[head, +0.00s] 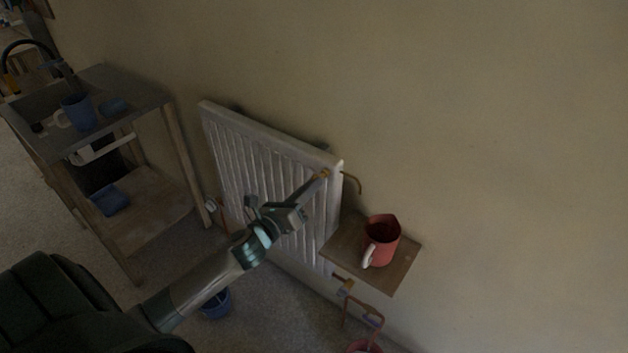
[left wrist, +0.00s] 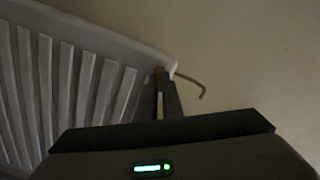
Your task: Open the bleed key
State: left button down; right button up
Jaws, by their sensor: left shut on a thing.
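A white ribbed radiator (head: 255,165) hangs on the wall, and its ribs also show in the left wrist view (left wrist: 60,75). The bleed key is a thin brass-coloured rod at the radiator's top right corner; its bent end (head: 353,180) sticks out to the right, and it also shows in the left wrist view (left wrist: 195,82). My left gripper (head: 318,179) reaches up to that corner from the lower left, with its fingers closed at the key (left wrist: 165,95). The fingers hide the part between them. My right gripper is in neither view.
A small wooden shelf (head: 398,276) below the corner carries a red jug (head: 381,240) with a pale handle. Brass pipework (head: 345,288) and part of a red vessel (head: 364,346) are below it. A blue bucket (head: 216,304) stands on the floor. A sink bench (head: 150,98) is at the left.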

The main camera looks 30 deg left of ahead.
pick_arm(q)
jog(key=shift+n, duration=1)
jog(key=n+p, duration=0.2)
jog(key=n, duration=0.6)
jog(key=shift+p, duration=0.4)
